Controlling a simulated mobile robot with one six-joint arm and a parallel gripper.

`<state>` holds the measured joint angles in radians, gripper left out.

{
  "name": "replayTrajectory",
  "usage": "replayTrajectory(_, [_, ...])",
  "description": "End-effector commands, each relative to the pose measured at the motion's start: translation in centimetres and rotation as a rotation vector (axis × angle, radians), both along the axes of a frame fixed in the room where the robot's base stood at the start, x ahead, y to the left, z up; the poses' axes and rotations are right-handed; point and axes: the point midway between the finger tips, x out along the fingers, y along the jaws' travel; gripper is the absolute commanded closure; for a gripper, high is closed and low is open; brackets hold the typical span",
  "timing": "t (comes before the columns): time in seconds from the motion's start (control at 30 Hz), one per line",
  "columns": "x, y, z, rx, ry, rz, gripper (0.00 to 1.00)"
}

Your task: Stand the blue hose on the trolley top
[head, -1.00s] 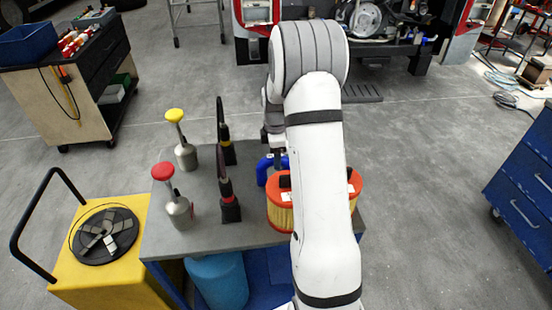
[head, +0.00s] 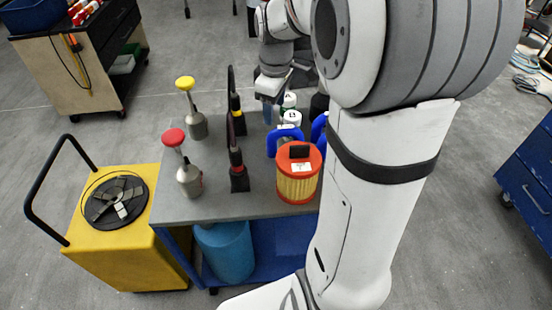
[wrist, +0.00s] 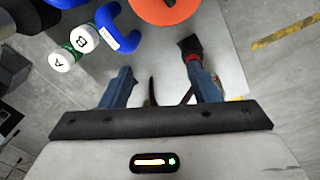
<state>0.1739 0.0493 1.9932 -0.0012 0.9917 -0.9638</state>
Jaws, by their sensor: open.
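A blue hose (head: 284,137) stands as a bent arch on the grey trolley top (head: 222,212), behind an orange filter. The curved hose also shows in the wrist view (wrist: 119,28), beside the white caps. A second blue piece (head: 319,127) shows to its right, partly hidden by my arm. My gripper (head: 269,112) is open and empty near the back of the trolley, apart from the hose. In the wrist view its fingers (wrist: 163,88) are spread over the trolley top, with the hose above and left of them.
The orange filter (head: 298,178) stands in front of the hose. White-capped bottles (head: 291,110) stand close behind it. Black brushes (head: 238,168) and oil cans with red and yellow tops (head: 188,178) stand to the left. A yellow cart (head: 118,235) is further left.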

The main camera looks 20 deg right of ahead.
Motion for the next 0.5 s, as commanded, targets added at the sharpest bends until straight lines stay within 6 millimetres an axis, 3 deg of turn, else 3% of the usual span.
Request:
replayTrajectory(0.1, [-4.9,2.8,1.4,0.024,-0.053,-0.192,0.44])
replayTrajectory(0.3, [-12.5,5.9,1.4,0.092,-0.124,-0.515,0.44])
replayTrajectory(0.5, [-16.9,7.3,0.3,0.150,-0.163,-0.721,0.44])
